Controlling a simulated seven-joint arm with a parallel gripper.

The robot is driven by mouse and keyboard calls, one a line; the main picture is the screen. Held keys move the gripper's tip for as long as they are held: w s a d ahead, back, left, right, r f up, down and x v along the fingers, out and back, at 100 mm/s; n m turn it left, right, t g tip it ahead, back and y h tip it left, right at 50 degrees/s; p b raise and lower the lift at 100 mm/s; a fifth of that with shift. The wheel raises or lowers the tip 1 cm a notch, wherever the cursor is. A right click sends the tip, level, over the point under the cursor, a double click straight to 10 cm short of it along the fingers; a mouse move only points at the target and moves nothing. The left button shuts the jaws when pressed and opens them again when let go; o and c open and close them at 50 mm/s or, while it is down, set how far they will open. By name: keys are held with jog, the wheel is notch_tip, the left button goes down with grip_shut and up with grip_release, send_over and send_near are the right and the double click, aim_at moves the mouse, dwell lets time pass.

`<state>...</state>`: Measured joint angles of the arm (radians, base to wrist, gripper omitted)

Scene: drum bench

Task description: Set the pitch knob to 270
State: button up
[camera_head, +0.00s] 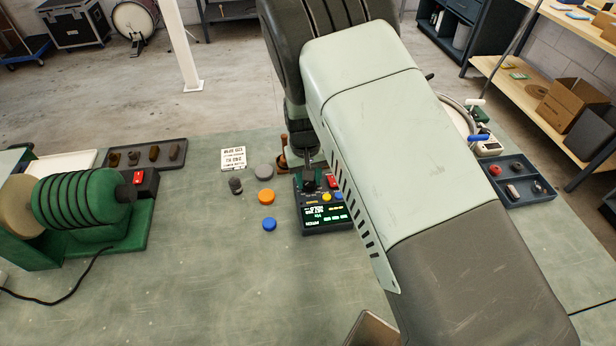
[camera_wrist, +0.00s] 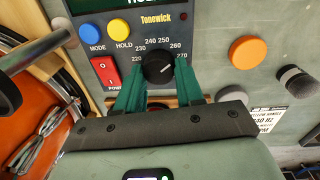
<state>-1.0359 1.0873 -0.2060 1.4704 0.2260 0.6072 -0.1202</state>
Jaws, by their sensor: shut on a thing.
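The black pitch knob (camera_wrist: 158,68) sits on the face of the Tonewick unit (camera_wrist: 205,70), inside an arc of numbers from 220 to 270. Its white pointer line slants right and slightly up, toward the 270 end; the exact reading is hard to tell. My gripper (camera_wrist: 157,78) is shut on the knob, with one teal finger on each side. In the head view the dark unit (camera_head: 326,229) stands on the bench with its green display lit. Its small text is not clearly readable, and my arm hides part of the unit.
The unit has a blue MODE button (camera_wrist: 90,34), a yellow HOLD button (camera_wrist: 120,29) and a red power switch (camera_wrist: 105,72). An orange disc (camera_head: 266,197), a blue disc (camera_head: 269,224) and a printed card (camera_head: 233,158) lie nearby. A green drum machine (camera_head: 85,200) stands at left.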

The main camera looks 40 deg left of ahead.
jog(key=shift+d+m, duration=0.1)
jog(key=shift+m, duration=2.2)
jog(key=o, duration=1)
jog(key=shift+o, duration=0.2)
notch_tip(320, 180, up, 11)
jog(key=shift+a, duration=0.3)
jog(key=shift+f, duration=0.1)
